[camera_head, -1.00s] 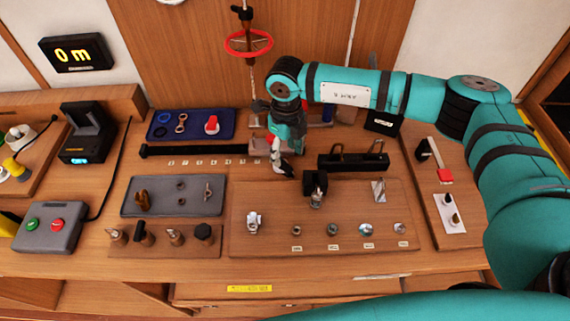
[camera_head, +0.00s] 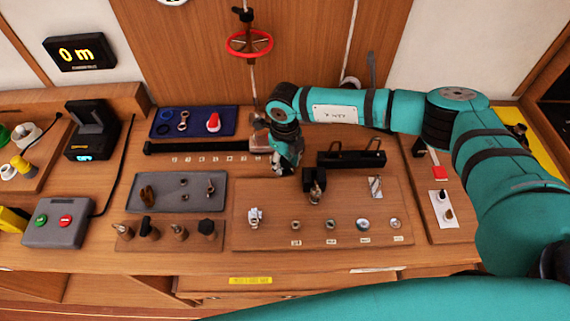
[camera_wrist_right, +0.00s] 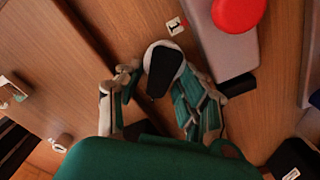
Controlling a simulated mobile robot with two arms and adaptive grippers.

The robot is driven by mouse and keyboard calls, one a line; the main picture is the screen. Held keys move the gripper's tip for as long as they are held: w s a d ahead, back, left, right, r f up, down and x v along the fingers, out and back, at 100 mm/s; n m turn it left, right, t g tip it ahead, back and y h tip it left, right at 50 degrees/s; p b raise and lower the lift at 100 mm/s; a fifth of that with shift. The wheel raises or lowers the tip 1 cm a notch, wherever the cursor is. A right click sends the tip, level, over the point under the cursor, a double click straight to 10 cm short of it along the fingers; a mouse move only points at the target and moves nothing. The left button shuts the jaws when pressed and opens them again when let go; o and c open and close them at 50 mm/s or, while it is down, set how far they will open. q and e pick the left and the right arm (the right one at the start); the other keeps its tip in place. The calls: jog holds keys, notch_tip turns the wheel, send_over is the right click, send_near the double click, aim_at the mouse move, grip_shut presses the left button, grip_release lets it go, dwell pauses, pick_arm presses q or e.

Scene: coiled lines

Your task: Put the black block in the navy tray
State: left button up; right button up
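The navy tray (camera_head: 225,116) lies at the back left of the bench in the head view. It holds a blue ring, a metal fitting and a red-and-white piece. A small black block (camera_head: 312,174) stands at the back of the wooden board, with a metal piece at its front; I cannot tell for certain that it is the task's block. My right gripper (camera_head: 288,168) is just left of it, low over the bench. My left gripper is out of view.
A black rail (camera_head: 195,148) runs in front of the navy tray. A black holder (camera_head: 352,160) stands right of my gripper. A grey tray (camera_head: 165,201) with small parts and a rack of fittings (camera_head: 165,235) lie front left.

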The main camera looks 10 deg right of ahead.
aim_at(287, 165)
jog(key=shift+c, duration=1.3)
jog(key=shift+r, duration=0.1)
notch_tip(287, 165, up, 9)
jog(key=b, duration=0.3)
grip_shut()
jog(key=s+d+r+n, duration=0.1)
jog(key=s+n, duration=0.1)
jog(key=n, duration=0.3)
jog(key=s+d+n, duration=0.2)
jog(key=s+n, duration=0.1)
jog(key=n, duration=0.2)
jog(key=s+d+r+n, duration=0.1)
jog(key=s+n, duration=0.1)
jog(key=n, duration=0.3)
jog(key=shift+s+d+r+n, duration=0.2)
jog(key=shift+s+r+n, duration=0.1)
jog(key=shift+s+r, duration=0.1)
jog(key=s+d+r+n, duration=0.1)
jog(key=s+d+n, duration=0.2)
jog(key=s+n, duration=0.5)
jog(key=shift+r+n, duration=0.15)
jog(key=shift+n, duration=2.75)
jog(key=shift+w+d, duration=0.1)
jog(key=shift+d, duration=0.05)
